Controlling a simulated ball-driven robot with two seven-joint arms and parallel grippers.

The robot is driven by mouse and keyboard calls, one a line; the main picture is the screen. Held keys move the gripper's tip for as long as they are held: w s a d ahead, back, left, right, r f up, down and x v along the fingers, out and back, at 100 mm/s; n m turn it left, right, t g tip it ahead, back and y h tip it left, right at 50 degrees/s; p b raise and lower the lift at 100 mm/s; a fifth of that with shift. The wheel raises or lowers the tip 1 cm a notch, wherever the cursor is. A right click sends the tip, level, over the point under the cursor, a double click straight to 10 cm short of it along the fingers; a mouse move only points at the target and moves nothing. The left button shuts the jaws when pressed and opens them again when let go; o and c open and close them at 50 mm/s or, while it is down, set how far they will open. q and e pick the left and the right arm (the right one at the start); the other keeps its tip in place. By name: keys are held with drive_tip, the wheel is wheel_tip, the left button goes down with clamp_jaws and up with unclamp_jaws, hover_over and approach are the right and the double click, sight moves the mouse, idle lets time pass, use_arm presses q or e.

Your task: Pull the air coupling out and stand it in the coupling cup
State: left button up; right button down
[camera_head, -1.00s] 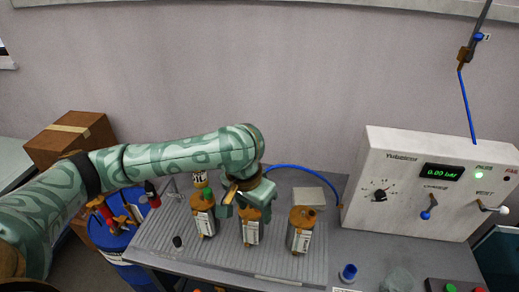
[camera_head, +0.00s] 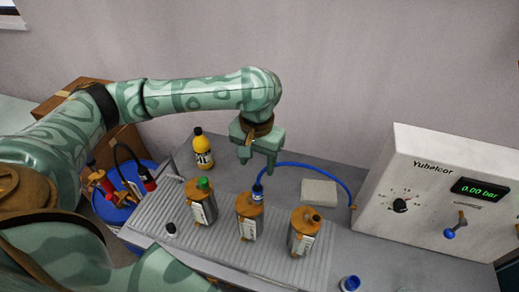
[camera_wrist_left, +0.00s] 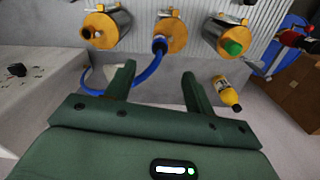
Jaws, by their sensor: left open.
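The air coupling (camera_head: 258,191) is a blue and dark fitting standing at the top of the middle pump tube (camera_head: 247,226), with a blue hose running from it. It also shows in the left wrist view (camera_wrist_left: 159,44) at that tube's orange cap. My left gripper (camera_head: 257,165) is open and empty, above and behind the coupling, fingers pointing down and apart from it. In the left wrist view its fingers (camera_wrist_left: 155,75) spread below the coupling and hose. The small blue cup (camera_head: 349,283), which looks like the coupling cup, stands at the front right, partly cut off by the picture edge.
Left and right of the middle tube stand a green-plugged tube (camera_head: 201,207) and another orange-capped tube (camera_head: 304,238). A yellow bottle (camera_head: 203,152) stands behind them. A pale block (camera_head: 319,193) lies inside the hose's curve. The white control box (camera_head: 440,200) stands at right.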

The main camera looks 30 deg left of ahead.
sight(258, 187)
use_arm(q)
wheel_tip(258, 187, down, 11)
drive_tip(key=b, duration=0.4)
drive_tip(key=shift+w+f, duration=0.1)
drive_tip(key=shift+f, duration=0.5)
clamp_jaws()
drive_tip(key=shift+w+r+p, duration=0.1)
drive_tip(key=shift+r+p, duration=0.35)
drive_tip(key=shift+p, duration=0.2)
drive_tip(key=shift+r+p, duration=0.2)
drive_tip(key=shift+p, duration=0.5)
